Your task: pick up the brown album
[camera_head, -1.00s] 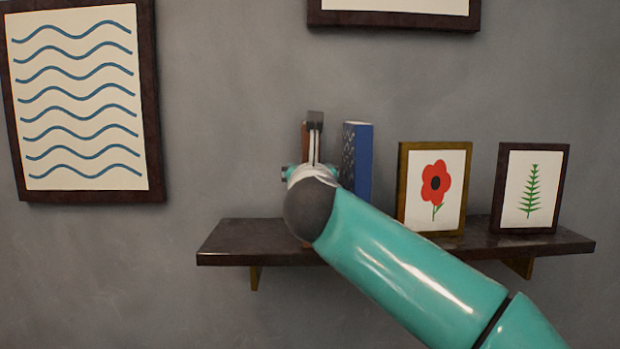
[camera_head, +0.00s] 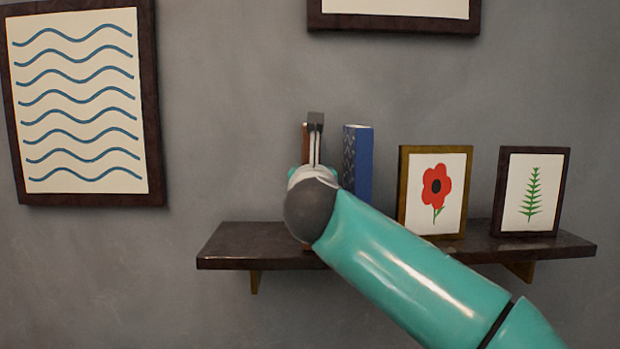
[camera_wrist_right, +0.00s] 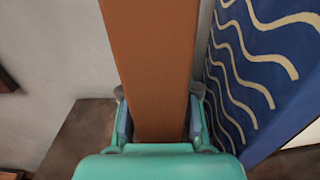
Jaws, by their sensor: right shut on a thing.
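The brown album (camera_head: 305,143) stands upright on the dark wall shelf, mostly hidden behind my right gripper in the head view. In the right wrist view its brown spine (camera_wrist_right: 152,60) runs between the two fingers. My right gripper (camera_head: 315,125) is shut on the album, with a finger on each side of it; the fingers also show in the right wrist view (camera_wrist_right: 158,122). I cannot tell whether the album's foot touches the shelf, as my arm covers it. My left gripper is not in view.
A blue album (camera_head: 358,160) with wavy lines stands close to the right of the brown one. A flower picture (camera_head: 403,205) and a fern picture (camera_head: 532,192) stand farther right on the shelf (camera_head: 240,240). The shelf's left end is clear. Framed pictures hang on the wall.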

